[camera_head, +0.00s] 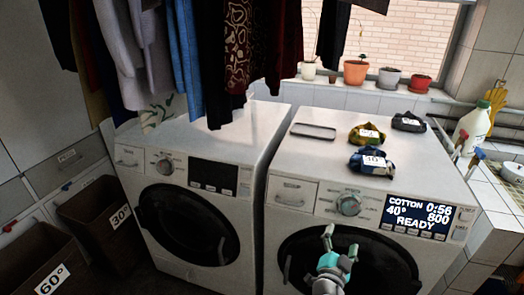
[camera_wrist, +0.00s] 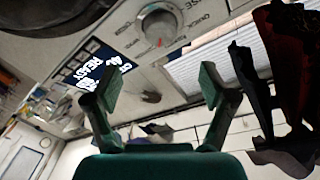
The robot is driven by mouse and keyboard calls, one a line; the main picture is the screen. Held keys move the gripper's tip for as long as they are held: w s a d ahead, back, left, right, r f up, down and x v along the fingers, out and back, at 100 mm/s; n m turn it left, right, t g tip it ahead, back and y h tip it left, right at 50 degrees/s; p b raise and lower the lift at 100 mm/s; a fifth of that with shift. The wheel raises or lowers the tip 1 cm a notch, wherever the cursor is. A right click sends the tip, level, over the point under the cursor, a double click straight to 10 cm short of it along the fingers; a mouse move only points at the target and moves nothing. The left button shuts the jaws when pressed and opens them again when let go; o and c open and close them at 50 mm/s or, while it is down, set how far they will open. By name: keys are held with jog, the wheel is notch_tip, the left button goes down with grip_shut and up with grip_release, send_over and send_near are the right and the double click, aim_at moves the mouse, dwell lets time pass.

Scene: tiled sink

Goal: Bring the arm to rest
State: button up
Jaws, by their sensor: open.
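My gripper (camera_head: 340,241) is open and empty. In the head view it stands in front of the door of the right washing machine (camera_head: 290,240), with its fingers pointing up. In the wrist view the two fingers of my gripper (camera_wrist: 162,87) are spread apart with nothing between them. Behind them the machine's front panel shows tilted, with its round dial (camera_wrist: 158,25) and lit display (camera_wrist: 90,75). I cannot tell how far the gripper is from the machine door.
The left washing machine (camera_head: 140,185) stands alongside. Hanging clothes (camera_head: 188,60) cover its back. Small tagged cloth bundles (camera_head: 370,163) and a grey tray (camera_head: 313,131) lie on the right machine. Laundry bins (camera_head: 100,215) stand at left. A white bottle (camera_head: 472,125) stands at right.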

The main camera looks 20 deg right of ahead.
jog(key=s+a+f+n+t+y, duration=0.1)
jog(key=s+a+f+n+y, duration=0.4)
jog(key=s, duration=0.4)
jog(key=s+a+f+n+y, duration=0.3)
jog(key=s+a+f+n, duration=0.1)
jog(key=s+a+f, duration=0.4)
jog(key=s+a+r+n+y, duration=0.2)
jog(key=s+r, duration=0.3)
jog(key=s, duration=0.6)
jog(key=s+a+r+n+y, duration=0.2)
jog(key=s+r+n, duration=0.2)
jog(key=s, duration=0.8)
jog(key=shift+s+a+r, duration=0.3)
jog(key=shift+a+r, duration=0.1)
jog(key=shift+r, duration=0.15)
